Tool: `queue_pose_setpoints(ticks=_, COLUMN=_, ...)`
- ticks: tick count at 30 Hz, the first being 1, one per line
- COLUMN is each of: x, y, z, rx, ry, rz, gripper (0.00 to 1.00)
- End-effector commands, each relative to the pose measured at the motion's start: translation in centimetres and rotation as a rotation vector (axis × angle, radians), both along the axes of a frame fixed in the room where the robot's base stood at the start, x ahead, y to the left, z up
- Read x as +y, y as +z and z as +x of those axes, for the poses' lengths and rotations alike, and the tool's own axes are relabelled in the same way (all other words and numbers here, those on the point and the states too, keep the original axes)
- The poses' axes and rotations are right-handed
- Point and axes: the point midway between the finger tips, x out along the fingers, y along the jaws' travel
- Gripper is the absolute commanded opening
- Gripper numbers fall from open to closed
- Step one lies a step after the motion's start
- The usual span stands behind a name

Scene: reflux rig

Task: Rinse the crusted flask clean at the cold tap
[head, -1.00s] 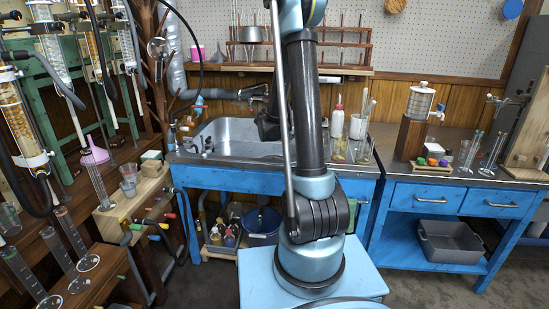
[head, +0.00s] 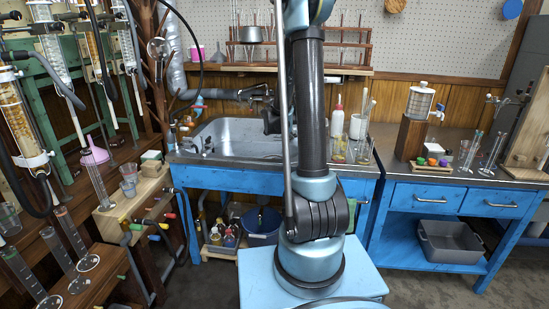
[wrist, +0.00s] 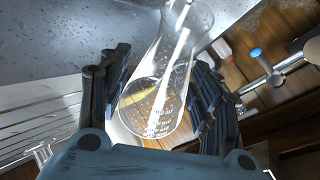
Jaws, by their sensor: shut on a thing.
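The flask (wrist: 160,95) is clear, conical glass with white markings, tilted between my gripper's dark fingers (wrist: 158,62) in the wrist view. My gripper is shut on it. A yellowish patch of crust (wrist: 138,97) shows on its wall. In the wrist view, a metal tap with a blue-topped handle (wrist: 256,53) is to the right of the flask, apart from it. In the head view, taps with red and blue parts (head: 198,106) stand at the left back of the steel sink (head: 225,134). My arm hides the flask there.
Bottles and glassware (head: 355,140) stand right of the sink. Glass columns and cylinders (head: 72,240) crowd the left side. A rack of tubes (head: 300,45) is on the shelf above the sink.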

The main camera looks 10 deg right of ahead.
Motion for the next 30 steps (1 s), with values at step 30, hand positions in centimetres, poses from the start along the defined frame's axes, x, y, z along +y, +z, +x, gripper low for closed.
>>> queue_pose_setpoints(ticks=30, x=-0.69, y=0.68, z=0.10, rx=0.066, ry=-0.002, rz=0.340, gripper=0.25)
